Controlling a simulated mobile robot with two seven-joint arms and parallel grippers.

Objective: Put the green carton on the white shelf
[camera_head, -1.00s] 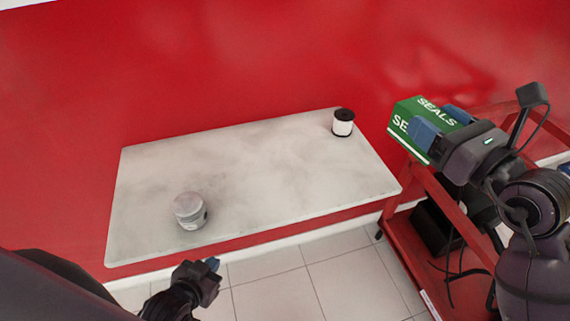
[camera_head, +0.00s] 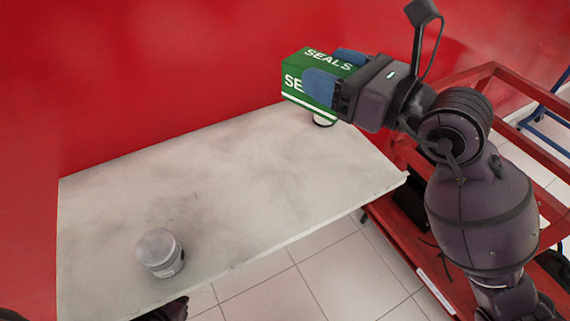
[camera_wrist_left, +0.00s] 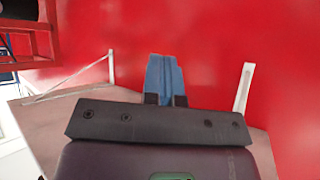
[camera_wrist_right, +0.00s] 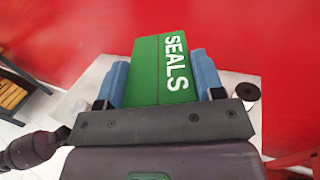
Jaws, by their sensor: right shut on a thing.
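The green carton (camera_head: 296,88), lettered "SEALS", is gripped between the blue fingers of my right gripper (camera_head: 330,80). It is held up in the air, and in the head view it overlaps the far right end of the white shelf (camera_head: 235,180). The right wrist view shows the carton (camera_wrist_right: 160,72) between both fingers. The white shelf is a marbled board along the red wall. My left gripper (camera_wrist_left: 163,75) has its blue fingers together with nothing between them; in the head view only a dark bit of that arm shows at the bottom edge.
A grey metal piston (camera_head: 160,253) stands on the shelf's near left part. A white cylinder with a dark top (camera_wrist_right: 247,92) stands at the far right end, mostly hidden behind the carton in the head view. The shelf's middle is clear. A red cart (camera_head: 440,270) stands right.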

